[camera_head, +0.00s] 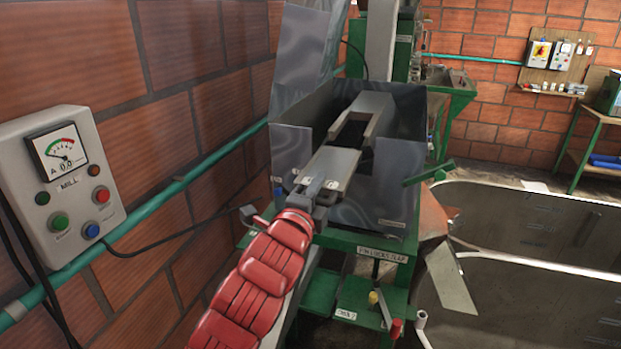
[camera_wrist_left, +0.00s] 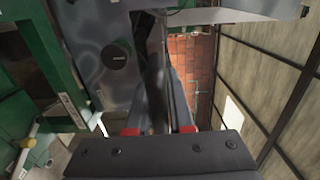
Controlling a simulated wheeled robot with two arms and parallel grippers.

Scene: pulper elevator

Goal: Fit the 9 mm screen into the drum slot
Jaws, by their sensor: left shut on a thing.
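My right gripper is not in view.
The housing (camera_head: 368,205) stands on a green stand (camera_head: 372,250) with a labelled front. A green lever (camera_head: 430,173) sticks out at its right. A brick wall with a MILL control box (camera_head: 72,180) is close on the left. Large tanks (camera_head: 540,225) occupy the right.

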